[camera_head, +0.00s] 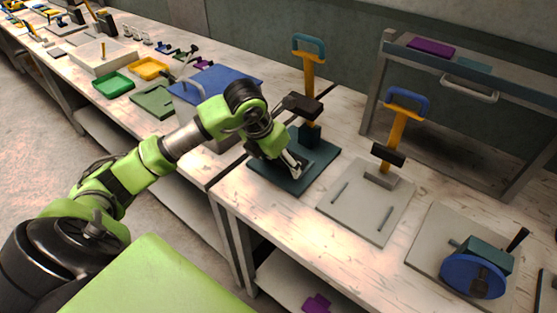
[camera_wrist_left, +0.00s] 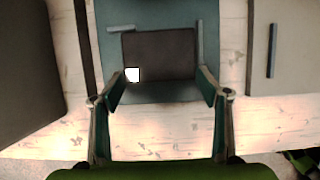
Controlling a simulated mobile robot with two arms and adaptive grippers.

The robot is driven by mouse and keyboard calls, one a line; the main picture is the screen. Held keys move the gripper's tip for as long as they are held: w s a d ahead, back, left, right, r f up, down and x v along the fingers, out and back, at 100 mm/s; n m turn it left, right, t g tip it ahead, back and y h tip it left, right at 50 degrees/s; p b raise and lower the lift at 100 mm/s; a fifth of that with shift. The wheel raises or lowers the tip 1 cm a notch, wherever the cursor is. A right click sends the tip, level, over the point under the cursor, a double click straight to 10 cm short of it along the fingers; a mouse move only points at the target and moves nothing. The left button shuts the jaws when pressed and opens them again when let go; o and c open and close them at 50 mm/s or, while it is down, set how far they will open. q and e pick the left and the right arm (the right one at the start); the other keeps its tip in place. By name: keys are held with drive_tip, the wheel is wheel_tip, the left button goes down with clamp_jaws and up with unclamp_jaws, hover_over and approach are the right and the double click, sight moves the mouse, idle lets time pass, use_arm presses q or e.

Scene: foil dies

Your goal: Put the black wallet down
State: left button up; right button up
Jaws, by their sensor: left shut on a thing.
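The black wallet (camera_wrist_left: 160,52) shows in the left wrist view as a dark, flat rectangle with a small white patch at its lower left corner. My left gripper (camera_head: 295,170) is low over the teal base plate (camera_head: 322,160) of a hand press with a yellow lever. In the left wrist view my left gripper (camera_wrist_left: 162,84) has a finger at each side of the wallet and is shut on it. The wallet lies over the teal plate (camera_wrist_left: 150,10), between two short bars. I cannot tell whether it touches the plate. In the head view I cannot make out the wallet.
A second press (camera_head: 394,140) with a blue handle stands to the right on a grey plate (camera_head: 360,215). Farther right is a blue round device (camera_head: 473,275). A blue mat (camera_head: 235,82) and green tray (camera_head: 113,85) lie on the left bench. A raised shelf (camera_head: 480,65) stands behind.

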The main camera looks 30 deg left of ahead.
use_arm(q)
drive_tip(key=o, duration=1.2)
drive_tip(key=shift+o, duration=0.2)
drive_tip(key=shift+r, duration=0.1)
drive_tip(key=shift+s+r, duration=0.15)
drive_tip(key=shift+r, duration=0.25)
drive_tip(key=v, duration=1.1)
drive_tip(key=shift+b, duration=0.4)
